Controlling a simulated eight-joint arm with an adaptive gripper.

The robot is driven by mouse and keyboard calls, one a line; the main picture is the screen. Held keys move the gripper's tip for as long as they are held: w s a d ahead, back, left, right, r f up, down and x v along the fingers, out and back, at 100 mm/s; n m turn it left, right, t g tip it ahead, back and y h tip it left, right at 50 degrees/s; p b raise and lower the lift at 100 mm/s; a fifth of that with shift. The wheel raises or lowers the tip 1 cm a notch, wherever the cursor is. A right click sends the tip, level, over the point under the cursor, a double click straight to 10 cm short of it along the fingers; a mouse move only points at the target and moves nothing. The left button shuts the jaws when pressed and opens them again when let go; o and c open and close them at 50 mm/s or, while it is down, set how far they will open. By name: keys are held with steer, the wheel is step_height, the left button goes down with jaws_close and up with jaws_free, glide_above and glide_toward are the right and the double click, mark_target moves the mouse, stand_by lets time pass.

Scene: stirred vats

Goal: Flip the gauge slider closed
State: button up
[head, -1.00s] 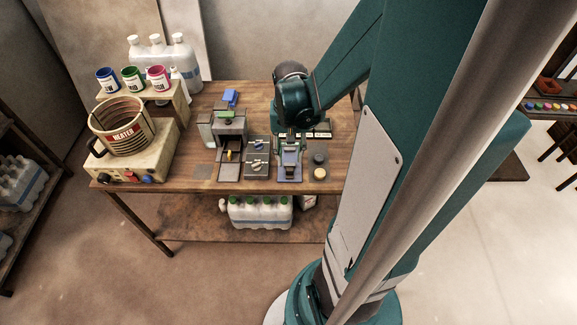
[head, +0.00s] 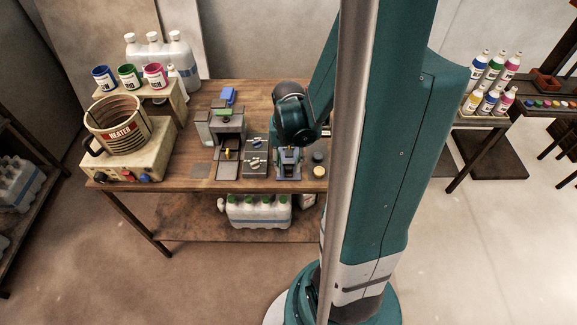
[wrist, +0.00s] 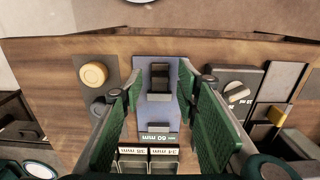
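The gauge (wrist: 143,115) lies below my gripper in the wrist view, a blue-grey plate with a dark slider block (wrist: 160,78) on it and a "60 mm" label at its lower end. In the head view the gauge (head: 287,177) shows at the table's front, partly hidden under my wrist. My gripper (wrist: 160,82) is open, its green-padded fingers on either side of the gauge, with nothing held between them. My gripper (head: 289,156) is small in the head view. I cannot tell whether the fingers touch the gauge.
Bins labelled "34 mm" and "38 mm" (wrist: 148,158) adjoin the gauge. A yellow round knob (wrist: 93,74) lies left of it, and a grey box with a knob (wrist: 237,92) lies right.

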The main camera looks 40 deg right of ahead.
mark_target(288, 163)
steer(key=shift+f, duration=0.2)
jaws_close()
steer(key=shift+w+d+b, duration=0.4)
steer(key=shift+w+d, duration=0.9)
jaws_free()
steer(key=shift+w+d, duration=0.1)
steer(key=shift+r, duration=0.15)
